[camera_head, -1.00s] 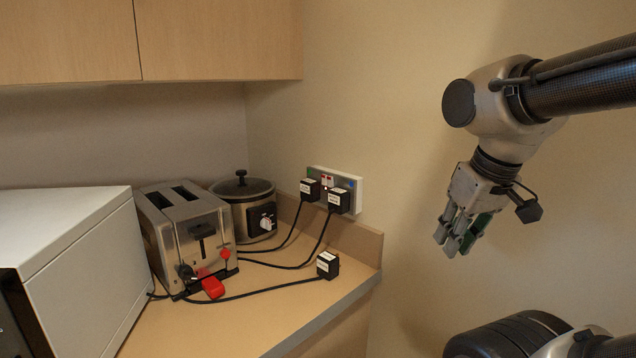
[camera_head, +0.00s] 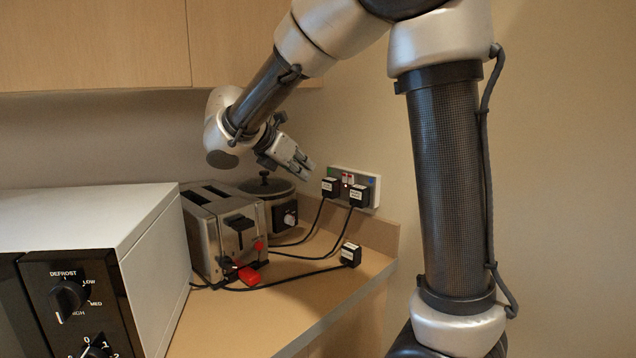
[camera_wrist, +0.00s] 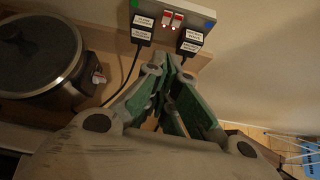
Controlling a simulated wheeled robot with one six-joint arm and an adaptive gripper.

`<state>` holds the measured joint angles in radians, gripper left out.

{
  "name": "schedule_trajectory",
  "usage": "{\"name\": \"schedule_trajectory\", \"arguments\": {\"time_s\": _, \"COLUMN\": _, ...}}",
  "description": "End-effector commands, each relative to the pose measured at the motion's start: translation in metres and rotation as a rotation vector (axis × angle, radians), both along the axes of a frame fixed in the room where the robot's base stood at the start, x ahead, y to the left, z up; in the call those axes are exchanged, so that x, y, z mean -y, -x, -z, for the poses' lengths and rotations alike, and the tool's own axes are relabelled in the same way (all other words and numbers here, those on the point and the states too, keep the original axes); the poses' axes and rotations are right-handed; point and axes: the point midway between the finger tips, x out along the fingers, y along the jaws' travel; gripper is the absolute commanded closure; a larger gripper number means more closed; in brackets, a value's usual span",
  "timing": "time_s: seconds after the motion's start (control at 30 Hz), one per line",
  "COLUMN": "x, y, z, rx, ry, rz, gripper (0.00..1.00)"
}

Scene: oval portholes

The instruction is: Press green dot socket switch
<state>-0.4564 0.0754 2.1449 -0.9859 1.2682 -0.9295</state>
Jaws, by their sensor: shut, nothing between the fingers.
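The double wall socket (camera_head: 364,176) is a pale panel on the wall. In the wrist view it shows a green mark (camera_wrist: 134,4) at its left end and a blue mark (camera_wrist: 209,25) at its right end. Two red-and-white switches sit side by side in its middle; the left switch (camera_wrist: 166,18) is nearer the green mark. A black plug is in each socket: left plug (camera_wrist: 142,30), right plug (camera_wrist: 189,43). My gripper (camera_head: 307,170) is shut and empty, just left of the socket in the head view, its tips apart from it. In the wrist view the fingertips point toward the switches.
A slow cooker (camera_head: 268,187) with a dark lid stands below my gripper. A toaster (camera_head: 222,235) and white microwave (camera_head: 100,220) stand left of it. A loose black plug (camera_head: 350,254) lies near the counter edge, with cables across the counter (camera_head: 290,300).

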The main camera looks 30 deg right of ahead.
Motion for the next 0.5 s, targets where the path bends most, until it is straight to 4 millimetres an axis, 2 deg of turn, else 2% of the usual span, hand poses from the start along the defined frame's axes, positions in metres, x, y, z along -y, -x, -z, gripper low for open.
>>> {"name": "schedule_trajectory", "arguments": {"time_s": 0.5, "x": 0.0044, "y": 0.0007, "z": 0.0029, "rx": -0.039, "ry": 0.013, "rz": -0.023, "gripper": 1.0}}
